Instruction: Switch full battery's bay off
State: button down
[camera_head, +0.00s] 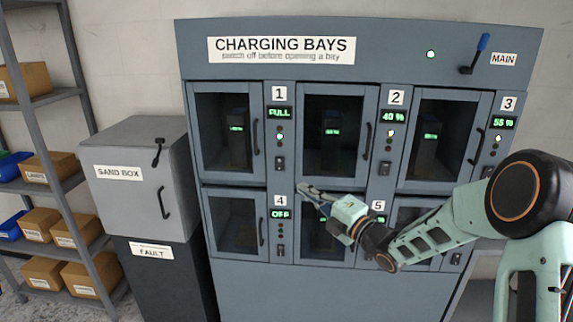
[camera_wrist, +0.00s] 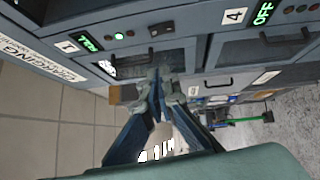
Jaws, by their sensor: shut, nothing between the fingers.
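Bay 1 is the full battery's bay, at the top left of the charging cabinet. Its display (camera_head: 280,112) reads FULL in green, and a light below it is lit. Its small dark switch (camera_head: 280,163) sits under the lights; its exact position is too small to tell. The battery (camera_head: 237,128) stands behind the bay 1 door's window. My gripper (camera_head: 303,188) is shut and empty, in front of the cabinet, below and right of the switch, apart from it. In the wrist view, the switch (camera_wrist: 161,29) and FULL display (camera_wrist: 89,43) lie beyond the fingertips (camera_wrist: 157,76).
Bay 4 below shows OFF (camera_head: 281,214); bay 2 (camera_head: 393,117) reads 40 % and bay 3 (camera_head: 503,122) 55 %. My arm partly hides bays 5 and 6. The bay 1 door handle (camera_head: 255,137) is left of the switch. A MAIN lever (camera_head: 475,54) is top right; a sand box (camera_head: 140,180) stands left.

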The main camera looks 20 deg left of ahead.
dwell(0.3)
jog(key=p, duration=0.3)
send_near(277, 162)
jog(key=s+a, duration=0.1)
jog(key=a, duration=0.3)
jog(key=shift+w+a+r+p, duration=0.15)
jog(key=shift+w+a+p, duration=0.1)
jog(key=shift+w, duration=0.4)
jog(key=shift+w+a+r+p, duration=0.15)
jog(key=shift+w+p, duration=0.05)
jog(key=shift+w, duration=0.4)
jog(key=shift+w+a+r+p, duration=0.15)
jog(key=shift+w+a+p, duration=0.1)
jog(key=shift+w, duration=0.4)
jog(key=shift+d, duration=0.1)
jog(key=shift+w+f+b, duration=0.1)
jog(key=shift+f+b, duration=0.05)
jog(key=shift+b, duration=0.35)
